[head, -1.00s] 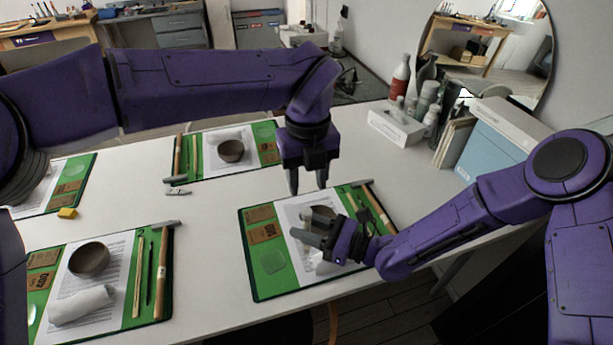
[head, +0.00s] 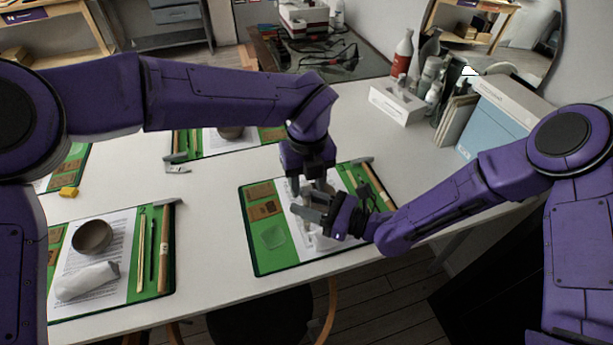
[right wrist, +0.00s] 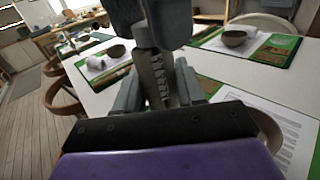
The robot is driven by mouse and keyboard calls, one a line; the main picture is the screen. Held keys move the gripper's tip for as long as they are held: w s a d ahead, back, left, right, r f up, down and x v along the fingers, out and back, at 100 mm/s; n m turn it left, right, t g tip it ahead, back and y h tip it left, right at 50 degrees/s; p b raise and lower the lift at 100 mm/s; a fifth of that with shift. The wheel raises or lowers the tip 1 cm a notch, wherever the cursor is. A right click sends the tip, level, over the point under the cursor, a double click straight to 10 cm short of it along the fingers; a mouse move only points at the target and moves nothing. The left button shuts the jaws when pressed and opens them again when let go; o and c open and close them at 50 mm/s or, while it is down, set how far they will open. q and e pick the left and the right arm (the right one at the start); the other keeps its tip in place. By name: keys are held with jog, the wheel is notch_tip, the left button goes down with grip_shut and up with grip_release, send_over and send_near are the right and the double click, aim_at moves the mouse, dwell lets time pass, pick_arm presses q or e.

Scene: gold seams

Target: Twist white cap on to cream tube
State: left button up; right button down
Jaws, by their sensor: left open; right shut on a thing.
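My left gripper (head: 307,188) points down over the front right work mat, with its fingers apart. My right gripper (head: 311,206) comes in low from the right, just under and touching or nearly touching the left fingers in the picture. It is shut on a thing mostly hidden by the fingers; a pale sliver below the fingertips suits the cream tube. I cannot make out the white cap.
Another mat (head: 150,300) at left holds a bowl (head: 92,236), a white roll and tools. A white caddy (head: 397,105) stands behind. Bare table lies between the mats.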

pick_arm(q)
jog(key=shift+c, duration=0.3)
grip_shut()
jog(key=m, duration=0.5)
jog(key=shift+m, duration=0.4)
jog(key=m, duration=0.5)
jog(key=shift+o, duration=0.9)
grip_release()
notch_tip(320, 180, up, 12)
